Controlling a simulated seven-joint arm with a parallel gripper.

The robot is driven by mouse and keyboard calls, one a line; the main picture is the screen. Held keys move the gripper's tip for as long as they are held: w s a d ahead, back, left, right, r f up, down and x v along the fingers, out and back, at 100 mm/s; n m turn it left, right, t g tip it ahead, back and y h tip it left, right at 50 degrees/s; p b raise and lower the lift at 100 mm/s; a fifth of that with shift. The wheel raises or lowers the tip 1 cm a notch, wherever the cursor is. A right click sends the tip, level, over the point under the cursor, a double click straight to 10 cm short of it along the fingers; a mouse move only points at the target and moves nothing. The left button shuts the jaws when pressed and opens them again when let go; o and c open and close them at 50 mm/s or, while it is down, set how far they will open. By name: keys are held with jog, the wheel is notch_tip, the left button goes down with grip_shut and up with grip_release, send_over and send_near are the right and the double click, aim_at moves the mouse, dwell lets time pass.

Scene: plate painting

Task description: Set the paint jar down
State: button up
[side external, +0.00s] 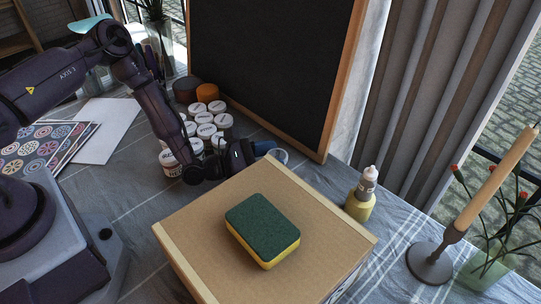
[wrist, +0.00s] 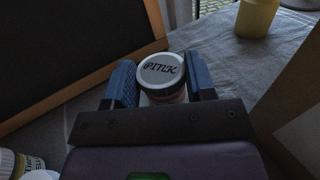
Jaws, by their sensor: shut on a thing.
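The paint jar (wrist: 161,70) has a pale grey-white lid lettered PINK. In the wrist view it sits between the two blue fingers of my gripper (wrist: 160,76), which is shut on it. In the side external view my gripper (side external: 262,149) is behind the cardboard box and in front of the chalkboard, low over the grey cloth. The held jar is mostly hidden there. I cannot tell whether its base touches the cloth.
Several white-lidded jars (side external: 206,130) stand close together left of my gripper. A cardboard box (side external: 190,235) carries a green-yellow sponge (side external: 262,228). A framed chalkboard (side external: 270,60) stands behind. A yellow bottle (side external: 360,200) and a candle holder (side external: 432,260) are at right.

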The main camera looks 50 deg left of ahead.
jog(key=o, duration=1.2)
jog(key=shift+f, duration=0.15)
